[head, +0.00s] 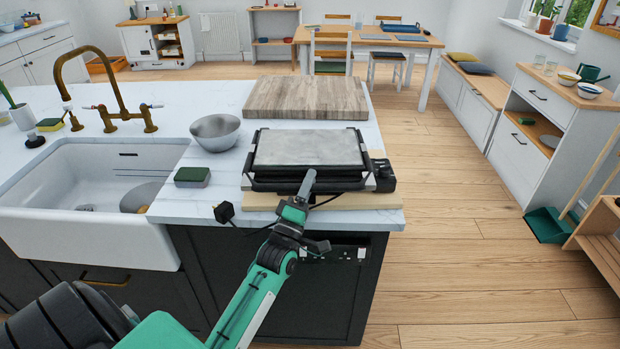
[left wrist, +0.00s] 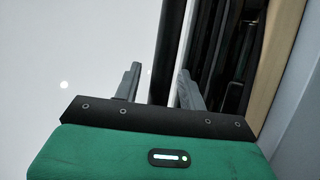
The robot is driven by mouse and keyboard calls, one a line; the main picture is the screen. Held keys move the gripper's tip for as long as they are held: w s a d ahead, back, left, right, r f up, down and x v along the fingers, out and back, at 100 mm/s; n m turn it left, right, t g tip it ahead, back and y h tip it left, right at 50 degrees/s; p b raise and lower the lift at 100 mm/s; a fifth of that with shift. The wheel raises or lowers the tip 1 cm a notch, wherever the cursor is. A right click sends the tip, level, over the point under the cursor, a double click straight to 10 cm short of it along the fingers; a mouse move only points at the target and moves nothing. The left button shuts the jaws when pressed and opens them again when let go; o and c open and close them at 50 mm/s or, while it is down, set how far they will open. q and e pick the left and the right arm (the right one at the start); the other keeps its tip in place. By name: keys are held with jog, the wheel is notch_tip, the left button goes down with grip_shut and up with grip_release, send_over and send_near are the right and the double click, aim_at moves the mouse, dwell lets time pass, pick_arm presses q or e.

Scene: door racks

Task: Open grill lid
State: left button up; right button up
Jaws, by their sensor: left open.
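The grill (head: 308,155) stands on a wooden board at the near right corner of the white counter. Its grey metal lid looks closed. A black handle bar (head: 285,184) runs along its front edge. My left gripper (head: 308,182) is at the front of the grill, by the handle. In the left wrist view my left gripper (left wrist: 156,88) is open, and a dark bar (left wrist: 167,55) runs between its two grey fingers. Whether the fingers touch the bar I cannot tell. My right gripper is not in view.
A metal bowl (head: 215,132) and a green sponge (head: 192,177) lie left of the grill. A wooden chopping board (head: 307,98) lies behind it. The white sink (head: 90,190) is at left. A black plug (head: 224,212) hangs at the counter's front edge. Open floor lies to the right.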

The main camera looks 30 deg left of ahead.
pick_arm(q)
jog(key=shift+w+r, duration=0.2)
jog(key=shift+w, duration=0.15)
